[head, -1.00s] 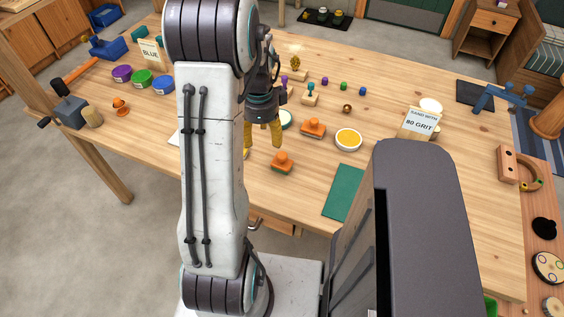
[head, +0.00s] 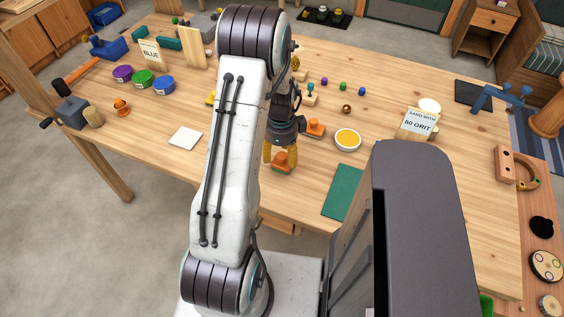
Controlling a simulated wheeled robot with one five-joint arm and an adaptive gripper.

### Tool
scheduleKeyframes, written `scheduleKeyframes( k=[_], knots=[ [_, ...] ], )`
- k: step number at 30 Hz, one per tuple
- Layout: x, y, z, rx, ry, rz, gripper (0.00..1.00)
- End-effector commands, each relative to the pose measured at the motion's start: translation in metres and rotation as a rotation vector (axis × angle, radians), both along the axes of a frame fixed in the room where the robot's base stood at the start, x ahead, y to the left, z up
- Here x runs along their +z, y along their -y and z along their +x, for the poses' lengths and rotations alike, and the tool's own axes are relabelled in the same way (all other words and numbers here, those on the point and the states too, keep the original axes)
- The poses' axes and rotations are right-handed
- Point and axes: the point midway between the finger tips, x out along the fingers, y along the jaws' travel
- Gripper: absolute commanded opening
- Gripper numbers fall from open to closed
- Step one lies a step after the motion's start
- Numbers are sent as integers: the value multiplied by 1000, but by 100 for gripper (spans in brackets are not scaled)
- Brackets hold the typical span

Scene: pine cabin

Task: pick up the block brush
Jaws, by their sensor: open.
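An orange block with a rounded knob handle (head: 281,162) lies near the front edge of the workbench. A similar orange-topped block (head: 314,128) lies just behind it to the right. I cannot tell for certain from this view which of the two is the block brush. My gripper (head: 280,155) points down over the nearer block. Its yellow fingers are apart, one on each side of the knob. I cannot tell whether they touch it. My arm hides part of the bench to the left.
A yellow-filled round dish (head: 348,140) and a green mat (head: 343,191) lie to the right. A white square pad (head: 186,138) lies to the left. Coloured tubs (head: 143,78) and sign cards (head: 417,123) stand farther off. The wooden workbench (head: 400,90) has clear room at back right.

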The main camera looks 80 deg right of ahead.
Motion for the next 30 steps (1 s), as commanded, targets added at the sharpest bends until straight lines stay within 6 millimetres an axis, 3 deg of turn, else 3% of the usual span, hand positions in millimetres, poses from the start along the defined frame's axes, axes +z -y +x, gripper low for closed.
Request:
scheduleKeyframes(
  k=[11, 30],
  knots=[
    [-6, 0, 0, 1, 0, -1, 61],
    [-6, 0, 0, 1, 0, -1, 4]
  ],
)
